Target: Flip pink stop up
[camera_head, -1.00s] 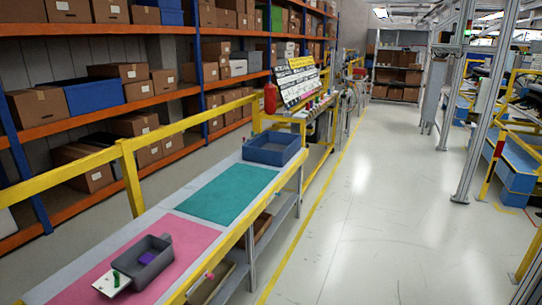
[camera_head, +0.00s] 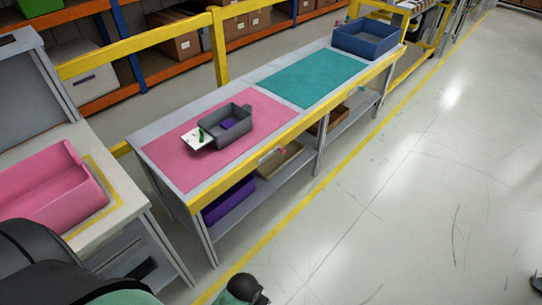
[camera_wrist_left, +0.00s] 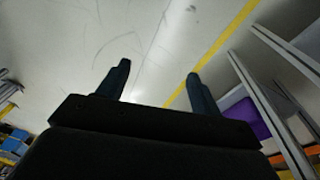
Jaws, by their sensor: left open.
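A small pink piece (camera_head: 282,151), probably the pink stop, shows at the yellow front rail (camera_head: 300,127) of the long table, beside the pink mat (camera_head: 262,112). It is too small to tell which way it is turned. My left gripper (camera_wrist_left: 157,82) is open and empty in the left wrist view, with bare floor beyond its two dark fingers. It is away from the pink piece. My right gripper is not in view.
A grey bin (camera_head: 238,133) with a purple item and a white plate (camera_head: 196,138) sit on the pink mat. A teal mat (camera_head: 312,77) and blue bin (camera_head: 345,46) lie farther back. A pink tray (camera_head: 60,200) stands on the left table.

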